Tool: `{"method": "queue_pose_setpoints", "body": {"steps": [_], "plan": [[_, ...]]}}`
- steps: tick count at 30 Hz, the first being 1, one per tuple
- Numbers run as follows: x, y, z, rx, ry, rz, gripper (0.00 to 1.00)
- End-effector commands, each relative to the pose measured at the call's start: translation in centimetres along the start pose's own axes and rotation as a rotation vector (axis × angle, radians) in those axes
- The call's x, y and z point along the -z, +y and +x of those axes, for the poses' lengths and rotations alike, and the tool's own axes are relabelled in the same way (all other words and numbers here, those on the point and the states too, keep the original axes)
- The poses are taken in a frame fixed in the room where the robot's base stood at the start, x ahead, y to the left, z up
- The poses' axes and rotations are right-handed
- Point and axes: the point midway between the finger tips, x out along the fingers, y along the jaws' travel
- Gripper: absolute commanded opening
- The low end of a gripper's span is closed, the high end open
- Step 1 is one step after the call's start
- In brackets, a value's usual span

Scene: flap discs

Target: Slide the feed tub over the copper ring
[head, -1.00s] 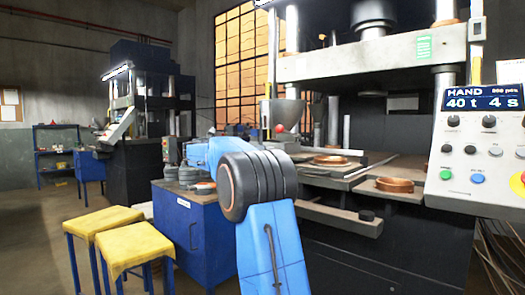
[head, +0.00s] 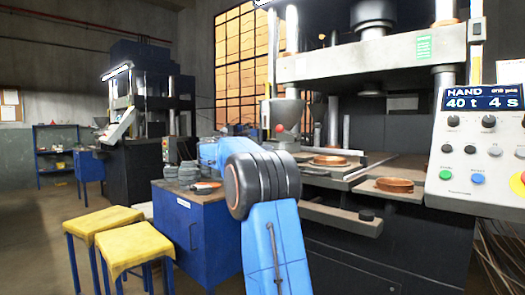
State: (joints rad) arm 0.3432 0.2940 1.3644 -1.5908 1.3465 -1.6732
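A second copper-coloured ring (head: 395,185) lies nearer on the front right plate. My blue arm with its dark joint rises in the middle. My gripper is not visible.
A blue cabinet (head: 190,235) left of my arm carries several grey discs (head: 190,173). Two yellow-topped stools (head: 137,245) stand at the front left. A control panel (head: 482,150) fills the right side. Press columns and the upper beam (head: 375,63) bound the bed.

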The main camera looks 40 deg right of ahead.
Motion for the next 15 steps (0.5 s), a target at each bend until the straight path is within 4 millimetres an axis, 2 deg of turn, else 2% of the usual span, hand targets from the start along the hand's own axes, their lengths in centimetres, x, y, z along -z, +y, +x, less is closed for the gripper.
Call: {"method": "queue_pose_setpoints", "body": {"steps": [8,11,15], "plan": [[0.2,-1.0,0.2,0.001,0.000,0.000,0.00],[0.4,-2.4,0.5,0.002,0.000,0.000,0.00],[1.0,-5.3,1.1,0.002,0.000,-0.001,0.00]]}}
